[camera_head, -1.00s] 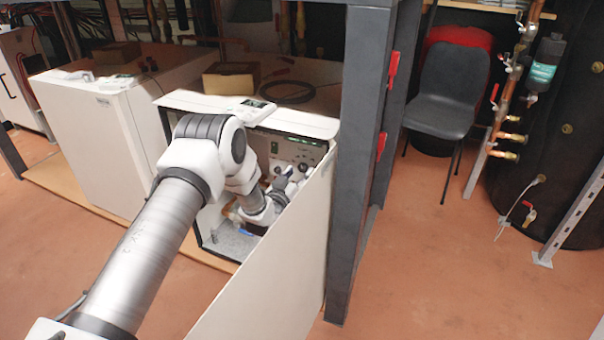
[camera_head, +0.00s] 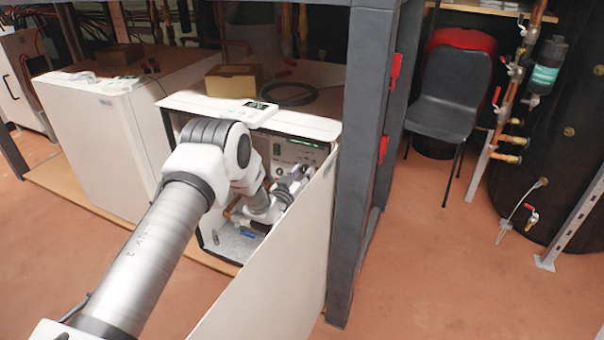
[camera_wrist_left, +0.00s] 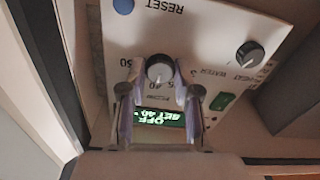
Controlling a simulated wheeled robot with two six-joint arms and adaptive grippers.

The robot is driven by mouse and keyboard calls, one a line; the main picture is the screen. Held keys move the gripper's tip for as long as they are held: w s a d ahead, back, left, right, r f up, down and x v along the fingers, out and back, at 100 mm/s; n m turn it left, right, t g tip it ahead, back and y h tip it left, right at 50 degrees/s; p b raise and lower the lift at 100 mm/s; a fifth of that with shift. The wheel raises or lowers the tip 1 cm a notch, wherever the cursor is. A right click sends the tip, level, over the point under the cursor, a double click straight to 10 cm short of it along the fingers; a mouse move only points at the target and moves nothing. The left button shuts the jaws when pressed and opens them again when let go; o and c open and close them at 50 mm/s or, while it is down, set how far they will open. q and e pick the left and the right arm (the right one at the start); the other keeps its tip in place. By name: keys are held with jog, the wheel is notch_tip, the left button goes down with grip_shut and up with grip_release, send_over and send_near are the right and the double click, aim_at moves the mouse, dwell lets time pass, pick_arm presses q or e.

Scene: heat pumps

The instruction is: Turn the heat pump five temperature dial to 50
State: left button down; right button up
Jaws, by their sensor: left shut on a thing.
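The open heat pump (camera_head: 222,105) has a grey control panel (camera_head: 308,152) inside its front. My left gripper (camera_head: 300,173) reaches in front of this panel, beside the open door. In the left wrist view the temperature dial (camera_wrist_left: 160,68) is a dark round knob with a pale face, and my left gripper (camera_wrist_left: 160,75) is shut on it, one finger on each side. The panel appears upside down there. A lit green display (camera_wrist_left: 160,117) below the dial seems to read OFF and SET 40. My right gripper is not in view.
The white door (camera_head: 275,275) stands open close to my left arm. A dark post (camera_head: 357,150) rises right of it. The wrist view also shows a second knob (camera_wrist_left: 249,55), a green switch (camera_wrist_left: 222,101) and a blue reset button (camera_wrist_left: 123,6).

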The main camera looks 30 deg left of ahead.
pick_arm(q)
jog(key=m+p, duration=0.1)
jog(key=m, duration=0.3)
jog(key=shift+r, duration=0.1)
jog(key=m+p, duration=0.1)
jog(key=m, duration=0.3)
jog(key=m+p, duration=0.1)
jog(key=m, duration=0.4)
jog(key=shift+p, duration=0.4)
jog(key=shift+m+p, duration=0.3)
jog(key=shift+m, duration=0.9)
jog(key=c, duration=0.8)
grip_release()
jog(key=shift+d, duration=0.1)
jog(key=s, duration=1.2)
jog(key=shift+d, duration=0.35)
